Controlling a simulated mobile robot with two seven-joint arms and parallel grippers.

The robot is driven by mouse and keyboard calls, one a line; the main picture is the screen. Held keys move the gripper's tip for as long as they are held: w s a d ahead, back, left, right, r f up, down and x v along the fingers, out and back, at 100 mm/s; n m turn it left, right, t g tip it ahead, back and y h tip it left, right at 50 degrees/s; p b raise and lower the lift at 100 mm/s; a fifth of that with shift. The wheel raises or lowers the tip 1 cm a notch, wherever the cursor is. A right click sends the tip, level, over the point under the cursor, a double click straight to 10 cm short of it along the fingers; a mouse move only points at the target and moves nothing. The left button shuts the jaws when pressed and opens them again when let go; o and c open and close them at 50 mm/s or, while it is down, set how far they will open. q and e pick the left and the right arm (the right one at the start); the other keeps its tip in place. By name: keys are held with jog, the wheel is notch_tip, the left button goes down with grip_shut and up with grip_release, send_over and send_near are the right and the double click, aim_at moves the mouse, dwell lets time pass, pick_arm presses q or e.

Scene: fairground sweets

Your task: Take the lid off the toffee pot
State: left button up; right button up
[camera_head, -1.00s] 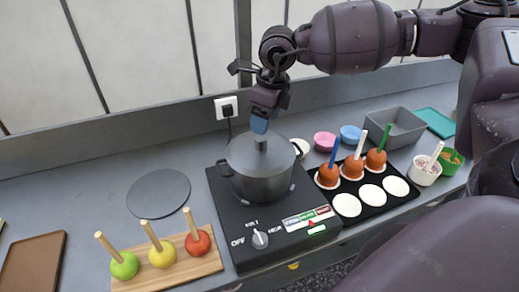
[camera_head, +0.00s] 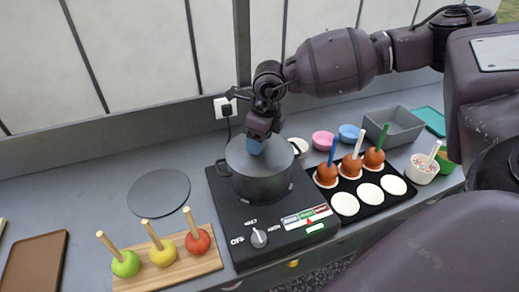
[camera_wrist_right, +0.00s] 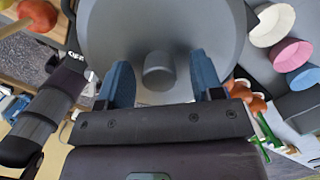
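The toffee pot (camera_head: 262,187) is dark grey and stands on the black hotplate (camera_head: 222,212). Its grey lid (camera_head: 236,156) sits on it and fills the top of the right wrist view (camera_wrist_right: 112,30). My right gripper (camera_head: 256,146) points down at the middle of the lid. In the right wrist view its two blue fingers stand apart, one on each side of the lid's round knob (camera_wrist_right: 158,68), with a gap on both sides. The knob is hidden by the fingers in the head view.
A round dark mat (camera_head: 158,194) lies flat left of the hotplate. In front of it, a wooden board (camera_head: 207,263) holds three apples on sticks. A black tray (camera_head: 372,209) with coated apples stands to the right. The worktop left of the hotplate has free room.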

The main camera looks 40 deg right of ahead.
jog(key=c, duration=1)
jog(key=shift+r, duration=0.1)
